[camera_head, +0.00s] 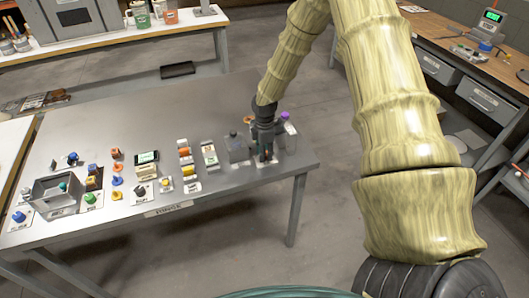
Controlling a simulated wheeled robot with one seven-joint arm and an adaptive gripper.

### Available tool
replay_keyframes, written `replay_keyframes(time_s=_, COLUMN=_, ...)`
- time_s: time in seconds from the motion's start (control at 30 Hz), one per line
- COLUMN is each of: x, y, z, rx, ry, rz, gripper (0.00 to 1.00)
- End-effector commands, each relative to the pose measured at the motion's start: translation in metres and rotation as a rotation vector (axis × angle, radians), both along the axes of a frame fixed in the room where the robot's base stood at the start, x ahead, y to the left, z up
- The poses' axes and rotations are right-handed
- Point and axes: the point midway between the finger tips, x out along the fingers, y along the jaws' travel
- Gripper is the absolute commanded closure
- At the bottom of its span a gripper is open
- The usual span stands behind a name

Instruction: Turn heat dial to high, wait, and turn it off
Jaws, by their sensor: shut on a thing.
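My gripper (265,153) points down near the right end of the grey metal table (200,110). It is shut on a small dark dial at a pale plate (268,162); the dial is mostly hidden by the fingers. I cannot read the plate's label or see the dial's pointer angle. Another black dial (140,189) on a white plate stands at the table's front middle, away from my gripper. Its label is too small to read.
A grey box (237,148) stands close left of my gripper, and a purple-topped container (285,117) close right. Switches (209,153) and several coloured knobs (90,199) line the front left. A metal bin (56,191) stands at left. The table's back middle is clear.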

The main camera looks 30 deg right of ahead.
Motion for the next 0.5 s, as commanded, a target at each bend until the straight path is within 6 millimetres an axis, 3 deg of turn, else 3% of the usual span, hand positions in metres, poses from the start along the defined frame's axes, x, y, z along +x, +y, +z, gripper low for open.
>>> replay_keyframes(time_s=0.27, x=0.0000, y=-0.0002, z=0.0000, rx=-0.001, ry=0.000, rz=-0.046, gripper=0.95)
replay_keyframes(time_s=0.5, x=0.0005, y=0.0000, z=0.0001, rx=-0.001, ry=0.000, rz=-0.192, gripper=0.95)
